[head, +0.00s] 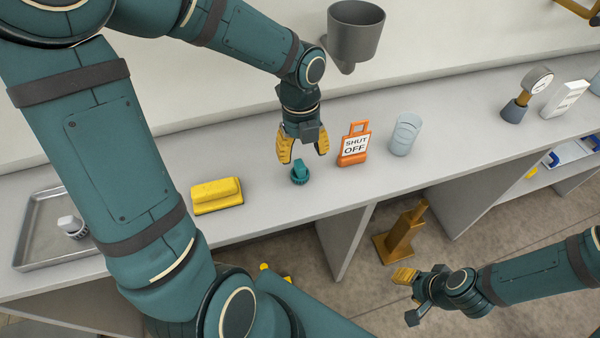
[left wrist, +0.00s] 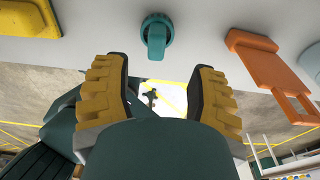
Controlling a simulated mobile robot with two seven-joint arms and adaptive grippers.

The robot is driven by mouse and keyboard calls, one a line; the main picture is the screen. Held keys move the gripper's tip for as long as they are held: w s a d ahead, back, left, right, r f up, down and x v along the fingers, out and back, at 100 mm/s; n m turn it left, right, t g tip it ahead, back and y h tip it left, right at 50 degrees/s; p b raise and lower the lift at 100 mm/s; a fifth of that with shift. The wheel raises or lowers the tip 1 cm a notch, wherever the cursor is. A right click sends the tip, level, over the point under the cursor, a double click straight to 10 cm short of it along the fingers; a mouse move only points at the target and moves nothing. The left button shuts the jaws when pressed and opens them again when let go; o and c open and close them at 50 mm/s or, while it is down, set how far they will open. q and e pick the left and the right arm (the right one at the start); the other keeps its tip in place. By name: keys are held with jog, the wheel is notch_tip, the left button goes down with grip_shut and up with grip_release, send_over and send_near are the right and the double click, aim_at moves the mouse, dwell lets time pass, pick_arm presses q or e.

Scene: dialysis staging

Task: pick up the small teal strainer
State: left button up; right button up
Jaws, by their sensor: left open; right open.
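The small teal strainer (head: 300,175) sits on the grey counter, between the yellow block and the orange sign. My left gripper (head: 303,154) is open and empty, pointing down just above and behind the strainer in the head view. In the left wrist view the strainer (left wrist: 156,36) lies beyond the open fingertips (left wrist: 163,75), near the middle, with a gap between them. My right gripper (head: 408,296) is open and empty, low at the right, in front of the counter and away from the strainer.
A yellow block (head: 217,195) lies left of the strainer. An orange "SHUT OFF" sign (head: 355,145) and a clear cup (head: 404,134) stand to its right. A metal tray (head: 32,230) is at far left. A grey funnel-like cup (head: 355,35) is on the wall above. A gauge (head: 525,95) stands far right.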

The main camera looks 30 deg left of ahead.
aim_at(300, 163)
pick_arm(q)
jog(key=f, duration=0.1)
jog(key=f+b, duration=0.1)
jog(key=f, duration=0.1)
jog(key=f+b, duration=0.1)
jog(key=shift+s+a+f, duration=0.15)
jog(key=shift+a+f, duration=0.1)
jog(key=shift+f, duration=0.45)
jog(key=shift+c, duration=0.4)
jog(key=shift+r, duration=0.1)
grip_shut()
